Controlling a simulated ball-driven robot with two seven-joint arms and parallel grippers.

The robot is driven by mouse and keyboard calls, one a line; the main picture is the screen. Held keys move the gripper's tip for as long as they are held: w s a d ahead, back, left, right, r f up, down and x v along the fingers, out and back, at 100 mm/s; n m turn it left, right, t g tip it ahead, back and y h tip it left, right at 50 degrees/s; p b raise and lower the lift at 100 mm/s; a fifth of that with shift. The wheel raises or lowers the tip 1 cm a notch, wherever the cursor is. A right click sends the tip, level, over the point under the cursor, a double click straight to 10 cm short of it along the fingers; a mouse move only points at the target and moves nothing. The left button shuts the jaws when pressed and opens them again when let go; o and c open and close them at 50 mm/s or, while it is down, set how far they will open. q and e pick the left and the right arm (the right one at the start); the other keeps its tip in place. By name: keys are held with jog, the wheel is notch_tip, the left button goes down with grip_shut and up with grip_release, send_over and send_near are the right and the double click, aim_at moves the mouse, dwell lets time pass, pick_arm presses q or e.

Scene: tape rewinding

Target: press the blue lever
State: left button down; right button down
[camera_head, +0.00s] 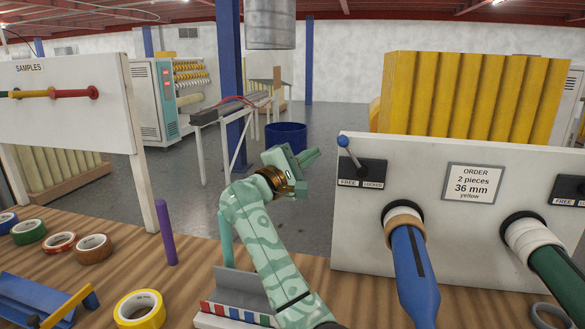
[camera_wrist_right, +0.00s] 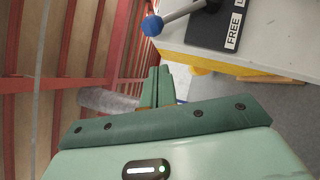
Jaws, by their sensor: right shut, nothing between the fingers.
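The blue lever (camera_head: 344,143) has a blue ball knob on a short metal rod. It sits on a dark plate marked FREE and LOCKED on the white panel, and its knob leans up and left towards the FREE side. It also shows at the top of the right wrist view (camera_wrist_right: 152,25). My right gripper (camera_head: 313,156) is shut and empty, to the left of the lever and slightly lower in the head view, apart from it. In the right wrist view its closed fingers (camera_wrist_right: 157,86) lie below the knob, with a gap. My left gripper is not in view.
The white panel (camera_head: 365,240) carries a blue roller (camera_head: 412,270), a green roller (camera_head: 560,268) and an order sign (camera_head: 474,183). A purple post (camera_head: 165,232), a yellow tape roll (camera_head: 139,309) and several other rolls stand on the wooden table (camera_head: 130,255). Open air lies between gripper and lever.

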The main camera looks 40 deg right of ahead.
aim_at(339, 140)
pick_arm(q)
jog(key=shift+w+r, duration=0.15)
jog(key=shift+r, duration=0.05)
pick_arm(e)
jog(key=shift+s+d+r, duration=0.35)
jog(key=shift+s+d, duration=0.25)
jog(key=shift+d, duration=0.05)
jog(key=shift+s+d+r, duration=0.35)
jog(key=shift+s+d, duration=0.2)
jog(key=shift+d, duration=0.1)
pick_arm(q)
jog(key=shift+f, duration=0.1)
pick_arm(e)
jog(key=shift+s+r, duration=0.1)
jog(key=shift+r, duration=0.05)
